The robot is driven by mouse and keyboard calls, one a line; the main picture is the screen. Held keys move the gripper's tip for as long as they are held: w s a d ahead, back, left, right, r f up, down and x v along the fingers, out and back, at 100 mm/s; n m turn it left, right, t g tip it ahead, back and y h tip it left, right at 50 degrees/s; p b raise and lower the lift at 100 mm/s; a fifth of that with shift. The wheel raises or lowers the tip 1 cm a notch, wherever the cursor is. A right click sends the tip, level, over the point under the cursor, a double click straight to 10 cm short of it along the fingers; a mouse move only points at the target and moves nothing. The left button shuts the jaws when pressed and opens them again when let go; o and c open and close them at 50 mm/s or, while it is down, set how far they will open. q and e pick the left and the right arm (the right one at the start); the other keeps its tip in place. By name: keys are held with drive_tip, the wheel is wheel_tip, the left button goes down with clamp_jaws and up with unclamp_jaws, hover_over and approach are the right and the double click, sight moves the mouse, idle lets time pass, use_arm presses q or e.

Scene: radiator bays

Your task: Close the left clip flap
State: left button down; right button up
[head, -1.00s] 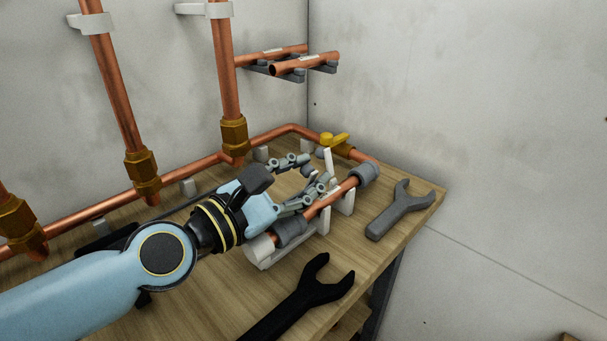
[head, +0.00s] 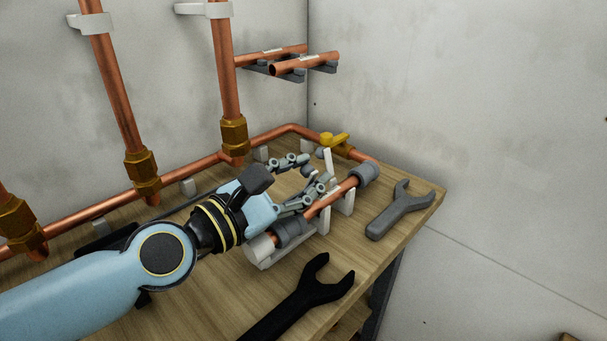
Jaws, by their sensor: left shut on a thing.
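A short copper pipe (head: 338,193) with grey collars at both ends lies in a white clip stand on the bench. White clip posts (head: 348,203) show under and beside it. One pale clip flap (head: 329,162) stands upright behind the pipe. My left gripper (head: 316,176) is over the left clip, its fingers reaching to the right behind the pipe. It is shut on the left clip flap, mostly hidden between the fingers; a small grey knob (head: 307,171) shows there. My right gripper is not in view.
A grey wrench (head: 397,212) lies right of the pipe and a black wrench (head: 305,297) in front. A copper line with a yellow valve handle (head: 335,140) runs along the back. Vertical copper pipes (head: 227,75) rise behind. Bare wood (head: 215,300) lies in front.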

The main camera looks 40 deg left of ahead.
use_arm(q)
drive_tip(key=shift+r, duration=0.15)
idle(0.8)
drive_tip(key=c, duration=1.2)
unclamp_jaws()
drive_tip(key=shift+a, duration=0.15)
drive_tip(key=shift+c, duration=0.2)
drive_tip(key=shift+s, duration=0.25)
drive_tip(key=s, duration=0.7)
drive_tip(key=s+a, duration=0.1)
drive_tip(key=s, duration=0.3)
drive_tip(key=shift+s, duration=0.2)
drive_tip(key=shift+o, duration=0.2)
